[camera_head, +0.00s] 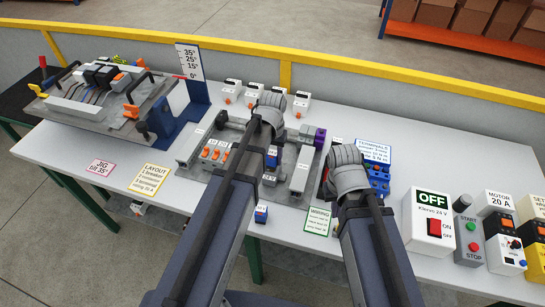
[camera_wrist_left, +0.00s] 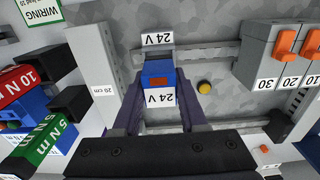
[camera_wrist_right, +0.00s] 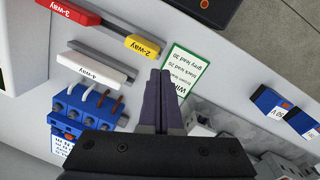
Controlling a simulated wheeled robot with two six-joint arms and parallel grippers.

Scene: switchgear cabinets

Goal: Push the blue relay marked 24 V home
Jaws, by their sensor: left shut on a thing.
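The blue relay (camera_wrist_left: 158,72) has an orange spot and a white 24 V label. It shows in the left wrist view between the two fingers of my left gripper (camera_wrist_left: 158,84), which is shut on it. Above it in that view is a grey base with another 24 V label (camera_wrist_left: 157,38). The relay's far end is at this base; I cannot tell how deep it sits. In the head view a blue relay (camera_head: 272,157) shows just right of my left arm. My right gripper (camera_wrist_right: 160,76) is shut and empty, above the table near the wiring card.
Three grey breakers with orange levers (camera_wrist_left: 290,50) stand beside the relay. A yellow button (camera_wrist_left: 204,87) is close to its side. Loose blue relays (camera_wrist_right: 268,106) lie on the table. Connectors (camera_wrist_right: 100,62) and a blue terminal block (camera_wrist_right: 85,108) are near my right gripper.

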